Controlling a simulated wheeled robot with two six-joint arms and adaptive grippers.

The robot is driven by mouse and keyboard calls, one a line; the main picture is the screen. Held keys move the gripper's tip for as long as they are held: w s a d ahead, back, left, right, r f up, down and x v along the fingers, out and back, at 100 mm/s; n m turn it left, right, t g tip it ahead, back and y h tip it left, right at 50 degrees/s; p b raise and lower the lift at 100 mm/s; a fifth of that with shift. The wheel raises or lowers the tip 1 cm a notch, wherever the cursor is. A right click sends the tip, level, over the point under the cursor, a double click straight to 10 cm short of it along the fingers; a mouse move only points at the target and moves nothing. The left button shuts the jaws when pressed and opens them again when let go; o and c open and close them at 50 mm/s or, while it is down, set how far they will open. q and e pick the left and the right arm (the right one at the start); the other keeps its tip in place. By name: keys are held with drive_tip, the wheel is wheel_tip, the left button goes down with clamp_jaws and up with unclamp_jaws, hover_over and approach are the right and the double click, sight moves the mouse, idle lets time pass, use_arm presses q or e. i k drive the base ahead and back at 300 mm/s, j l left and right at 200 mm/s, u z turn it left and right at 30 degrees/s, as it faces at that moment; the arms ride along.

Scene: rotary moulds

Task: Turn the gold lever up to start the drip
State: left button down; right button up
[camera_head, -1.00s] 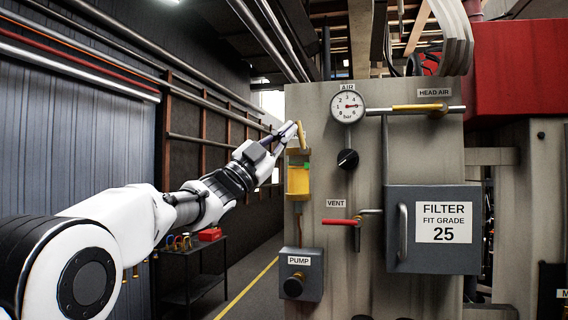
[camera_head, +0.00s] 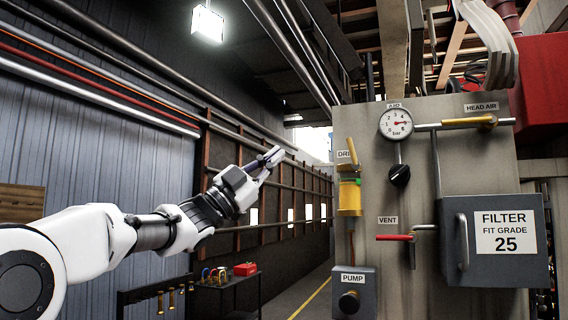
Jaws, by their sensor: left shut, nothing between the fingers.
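The gold lever (camera_head: 352,150) at the partly hidden drip label (camera_head: 343,155) stands close to upright, tilted slightly left at its top. Below it is the yellow drip oiler (camera_head: 350,197) with a small green part at its top, mounted on the left edge of the grey panel. My left gripper (camera_head: 274,156) is shut and empty. It points up and right, to the left of the lever and apart from it in the picture. My right gripper is not in view.
The grey panel (camera_head: 440,165) carries an air gauge (camera_head: 396,124), a black knob (camera_head: 400,175), a gold head-air handle (camera_head: 468,122) lying level, a red vent handle (camera_head: 394,238), a filter box (camera_head: 490,270) and a pump box (camera_head: 352,280). A tool table (camera_head: 229,282) stands lower left. The aisle beside the panel is clear.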

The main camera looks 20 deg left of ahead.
sight(356, 164)
drive_tip(key=k, duration=1)
